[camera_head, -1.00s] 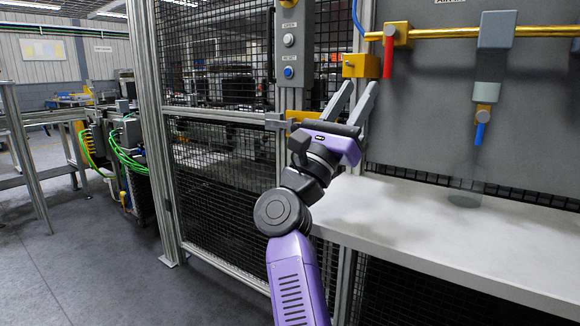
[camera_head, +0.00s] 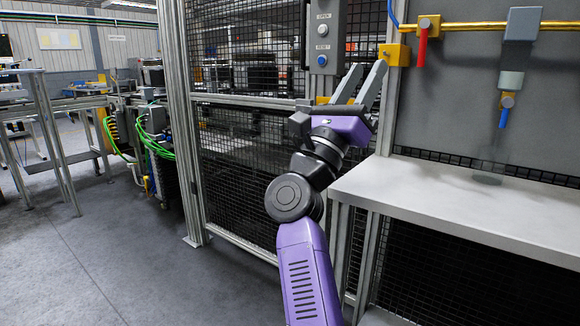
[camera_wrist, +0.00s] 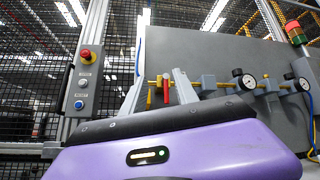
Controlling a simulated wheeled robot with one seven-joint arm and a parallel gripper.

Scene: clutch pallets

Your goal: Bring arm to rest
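My gripper (camera_head: 362,84) is raised in front of the mesh fence, left of the grey panel, in the head view. Its two grey fingers point up and stand apart with nothing between them. In the wrist view my gripper (camera_wrist: 158,88) also shows its fingers spread and empty, in front of the panel. My purple arm is bent at the elbow and reaches up from the bottom of the head view.
A control box (camera_head: 323,35) with OPEN and RESET buttons is on the fence post. A yellow pipe (camera_head: 470,27) with a red-handled valve (camera_head: 423,40) runs along the panel. A white bench (camera_head: 470,205) stands at the right. The floor (camera_head: 90,260) at left is clear.

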